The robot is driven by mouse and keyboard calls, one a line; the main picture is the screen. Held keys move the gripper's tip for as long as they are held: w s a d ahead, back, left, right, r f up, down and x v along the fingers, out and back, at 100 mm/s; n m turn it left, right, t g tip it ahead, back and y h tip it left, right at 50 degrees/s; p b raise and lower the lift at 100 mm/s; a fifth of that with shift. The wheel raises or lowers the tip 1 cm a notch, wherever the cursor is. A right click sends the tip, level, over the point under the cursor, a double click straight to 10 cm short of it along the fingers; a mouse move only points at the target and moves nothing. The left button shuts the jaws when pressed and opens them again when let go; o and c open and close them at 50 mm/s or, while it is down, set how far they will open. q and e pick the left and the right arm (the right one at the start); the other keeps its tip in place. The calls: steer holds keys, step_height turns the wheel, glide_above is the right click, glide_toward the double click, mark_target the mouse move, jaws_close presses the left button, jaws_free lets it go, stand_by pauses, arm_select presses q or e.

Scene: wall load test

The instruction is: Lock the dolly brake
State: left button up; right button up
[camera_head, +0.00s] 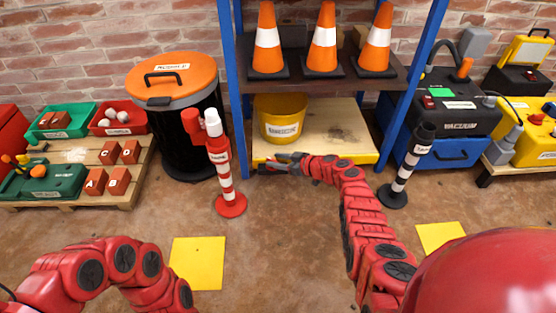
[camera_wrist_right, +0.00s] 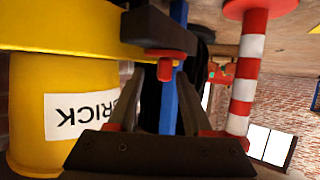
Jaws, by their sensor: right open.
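The dolly is a low yellow platform (camera_head: 345,145) on the floor under the shelf, with a yellow bucket (camera_head: 280,118) labelled BRICK on it. Its yellow edge (camera_wrist_right: 60,32) crosses the top of the right wrist view, which looks upside down. A dark block (camera_wrist_right: 158,27) with a red piece (camera_wrist_right: 172,53) sits at that edge; it looks like the brake. My right gripper (camera_head: 277,162) is at the dolly's front left edge. In the right wrist view its fingers (camera_wrist_right: 147,75) are apart and empty, close to the red piece; contact cannot be told. My left gripper is outside the view.
A red-and-white post (camera_head: 224,178) stands left of my right gripper, and a black-and-white post (camera_head: 399,180) stands to the right. Blue shelf uprights (camera_head: 231,75) flank the dolly. A black bin with an orange lid (camera_head: 172,75) is at left. Yellow floor squares (camera_head: 197,262) lie in front.

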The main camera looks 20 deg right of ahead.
arm_select(q)
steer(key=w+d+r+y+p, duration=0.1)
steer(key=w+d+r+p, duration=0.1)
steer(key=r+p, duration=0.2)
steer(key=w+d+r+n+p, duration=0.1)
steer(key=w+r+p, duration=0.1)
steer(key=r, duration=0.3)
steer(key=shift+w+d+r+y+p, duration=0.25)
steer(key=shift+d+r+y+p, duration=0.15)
steer(key=shift+p, duration=0.45)
arm_select(e)
steer(key=v, duration=1.7)
steer(key=shift+s+r, duration=0.1)
steer(key=shift+s, duration=0.05)
